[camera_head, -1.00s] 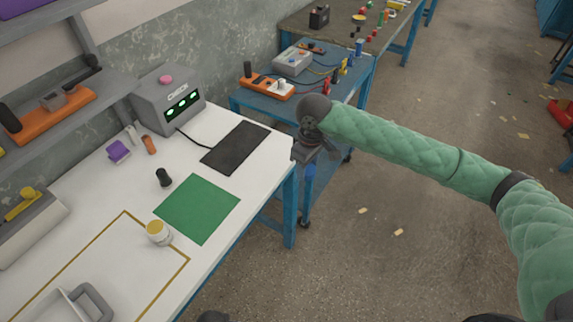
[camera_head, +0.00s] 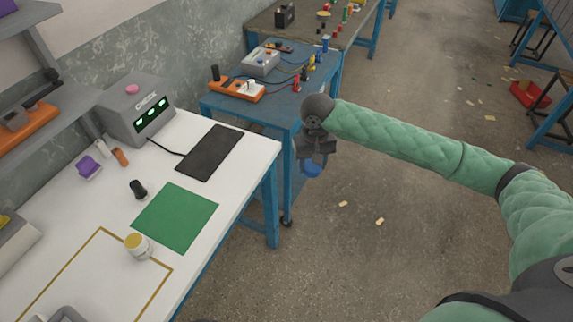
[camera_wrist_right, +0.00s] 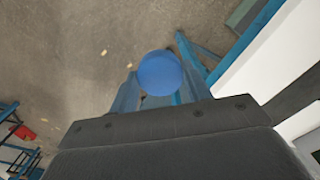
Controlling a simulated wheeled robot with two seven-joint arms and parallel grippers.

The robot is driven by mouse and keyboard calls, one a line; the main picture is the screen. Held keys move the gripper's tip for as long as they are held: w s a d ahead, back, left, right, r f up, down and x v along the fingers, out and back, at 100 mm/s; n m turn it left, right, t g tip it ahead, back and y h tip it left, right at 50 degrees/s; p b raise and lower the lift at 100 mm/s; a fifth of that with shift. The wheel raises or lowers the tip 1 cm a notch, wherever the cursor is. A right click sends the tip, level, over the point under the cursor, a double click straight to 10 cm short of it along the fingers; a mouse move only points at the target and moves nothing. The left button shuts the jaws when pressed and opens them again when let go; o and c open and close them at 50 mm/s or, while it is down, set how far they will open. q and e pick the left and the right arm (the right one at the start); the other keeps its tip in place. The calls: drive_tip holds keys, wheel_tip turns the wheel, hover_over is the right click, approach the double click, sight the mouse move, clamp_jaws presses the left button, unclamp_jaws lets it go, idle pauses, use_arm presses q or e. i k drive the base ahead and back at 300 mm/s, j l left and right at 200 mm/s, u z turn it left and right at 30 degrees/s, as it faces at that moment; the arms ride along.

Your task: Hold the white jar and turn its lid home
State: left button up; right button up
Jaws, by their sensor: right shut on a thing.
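A small white jar (camera_head: 140,252) with a yellow top (camera_head: 134,240) stands on the white bench, near the green mat's lower-left corner. I cannot tell how the top sits on it. My right gripper (camera_head: 314,160) is well to the right of the jar, past the bench's edge and over the floor. It is shut on a round blue thing (camera_head: 313,170), which also shows between its fingers in the right wrist view (camera_wrist_right: 160,73). Only its rounded blue face shows clearly. My left gripper is not in view.
The green mat (camera_head: 175,217), a black pad (camera_head: 209,153), a black cylinder (camera_head: 138,189) and a grey device (camera_head: 136,112) with green lights are on the bench. A blue table (camera_head: 285,100) with wired parts stands behind. Open floor lies right.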

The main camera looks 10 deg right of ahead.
sight(137, 245)
drive_tip(key=i+l, duration=0.1)
drive_tip(key=l, duration=0.6)
drive_tip(key=i+l, duration=0.1)
drive_tip(key=l, duration=0.55)
drive_tip(key=u, duration=1.75)
